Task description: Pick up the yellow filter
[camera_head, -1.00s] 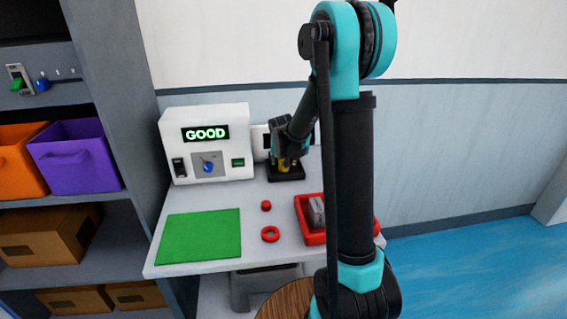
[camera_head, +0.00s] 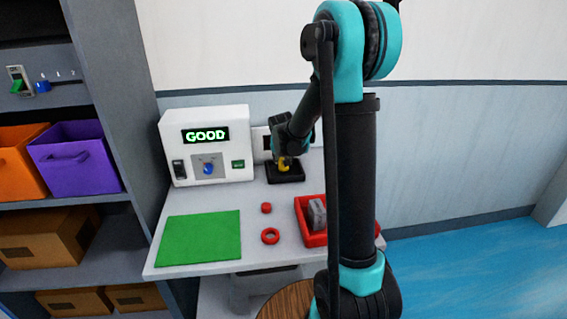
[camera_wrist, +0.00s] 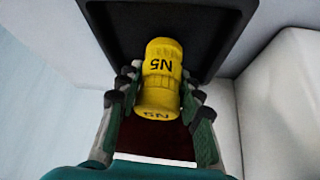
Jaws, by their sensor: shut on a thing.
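The yellow filter (camera_wrist: 160,80) is a yellow cylinder marked "N5" in the wrist view. It is between the two fingers of my gripper (camera_wrist: 158,100), which is shut on it. Behind it lies a black square tray (camera_wrist: 222,45); I cannot tell whether the filter still touches it. In the head view the filter (camera_head: 284,163) is a small yellow patch under my gripper (camera_head: 284,157), over the black tray (camera_head: 286,175) at the back of the table. My arm hides part of the filter there.
A white tester (camera_head: 208,145) reading "GOOD" stands left of the tray. A green mat (camera_head: 198,238), a red cap (camera_head: 266,208) and a red ring (camera_head: 270,236) lie in front. A red bin (camera_head: 302,222) holding a grey block is at right, partly behind my arm.

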